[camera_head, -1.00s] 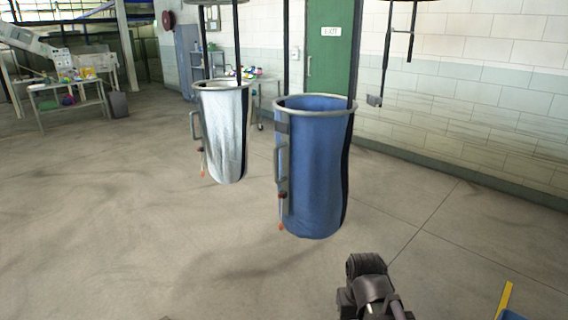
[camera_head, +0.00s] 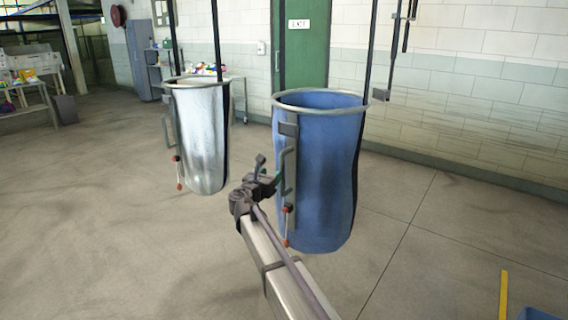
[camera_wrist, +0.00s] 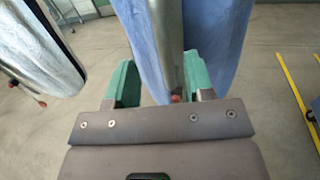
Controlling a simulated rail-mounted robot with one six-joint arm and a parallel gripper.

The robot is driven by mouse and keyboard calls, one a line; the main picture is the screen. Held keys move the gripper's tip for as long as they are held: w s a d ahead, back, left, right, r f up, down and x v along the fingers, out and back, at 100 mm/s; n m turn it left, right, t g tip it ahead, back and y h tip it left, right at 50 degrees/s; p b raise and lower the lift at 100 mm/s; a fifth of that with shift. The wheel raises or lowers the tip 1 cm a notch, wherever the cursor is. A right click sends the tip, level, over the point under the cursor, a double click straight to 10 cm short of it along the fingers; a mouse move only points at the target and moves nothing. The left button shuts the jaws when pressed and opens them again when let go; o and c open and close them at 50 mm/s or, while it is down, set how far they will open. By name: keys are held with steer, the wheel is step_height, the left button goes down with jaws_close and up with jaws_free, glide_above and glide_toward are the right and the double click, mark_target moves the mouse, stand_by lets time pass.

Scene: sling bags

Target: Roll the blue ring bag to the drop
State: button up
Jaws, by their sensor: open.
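The blue ring bag (camera_head: 328,185) hangs upright from dark straps, with a grey metal ring at its mouth. A grey vertical handle (camera_head: 289,165) is on its left side, with a red-tipped cord below. My gripper (camera_head: 270,178) is at this handle, fingers open. In the wrist view, the green fingers of my gripper (camera_wrist: 158,75) stand on either side of the grey handle bar (camera_wrist: 166,40), with the blue bag (camera_wrist: 222,35) behind. I cannot tell whether the fingers touch the bar. The drop is not identifiable in these frames.
A whitish ring bag (camera_head: 205,140) hangs to the left, close to the blue one. A dark hanging bracket (camera_head: 383,94) is at the right. A yellow floor line (camera_head: 503,295) lies at lower right, beside a partly cut-off blue object (camera_head: 538,314). The nearby floor is clear.

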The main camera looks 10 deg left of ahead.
mark_target(280, 166)
steer(key=x, duration=1)
steer(key=shift+w+d, duration=0.15)
steer(key=shift+w, duration=0.2)
jaws_close()
